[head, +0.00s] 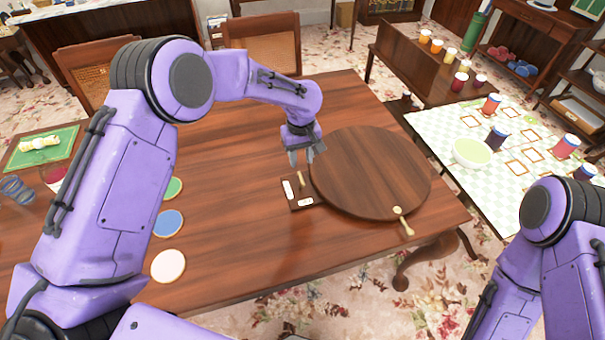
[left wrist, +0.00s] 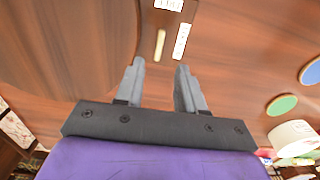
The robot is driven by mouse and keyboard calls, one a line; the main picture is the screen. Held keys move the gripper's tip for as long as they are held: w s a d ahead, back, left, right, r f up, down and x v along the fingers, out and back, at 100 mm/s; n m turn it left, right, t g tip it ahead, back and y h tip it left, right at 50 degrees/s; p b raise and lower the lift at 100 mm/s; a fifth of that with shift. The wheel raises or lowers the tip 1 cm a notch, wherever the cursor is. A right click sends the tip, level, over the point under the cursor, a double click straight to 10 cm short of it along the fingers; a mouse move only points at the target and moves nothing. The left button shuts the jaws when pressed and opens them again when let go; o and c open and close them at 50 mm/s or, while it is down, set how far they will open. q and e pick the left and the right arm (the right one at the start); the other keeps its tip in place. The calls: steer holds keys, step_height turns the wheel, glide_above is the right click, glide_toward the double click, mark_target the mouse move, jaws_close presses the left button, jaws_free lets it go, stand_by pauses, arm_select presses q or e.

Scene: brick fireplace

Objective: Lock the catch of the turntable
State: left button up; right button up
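The round wooden turntable (head: 372,170) lies on the dark wood table. At its left front edge is the catch, a small dark plate (head: 301,205) with two white labels and a brass lever (head: 300,178). My left gripper (head: 307,158) is above the catch, pointing down, fingers apart and empty. In the left wrist view the lever (left wrist: 160,44) appears just beyond the gap between the fingertips (left wrist: 160,66), not visibly touched. The label text is unreadable. My right arm shows at lower right, but its gripper is out of view.
A knob-ended peg (head: 403,221) sits at the turntable's front right rim. A side table (head: 425,123) at right holds a bowl (head: 472,153) and several jars. The table front is clear.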

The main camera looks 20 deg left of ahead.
mark_target(301, 178)
arm_select(q)
steer(key=f, duration=0.2)
steer(key=f+p, duration=0.1)
steer(key=f, duration=0.4)
steer(key=shift+w+f, duration=0.2)
steer(key=shift+w, duration=0.05)
steer(key=shift+f, duration=0.6)
jaws_close()
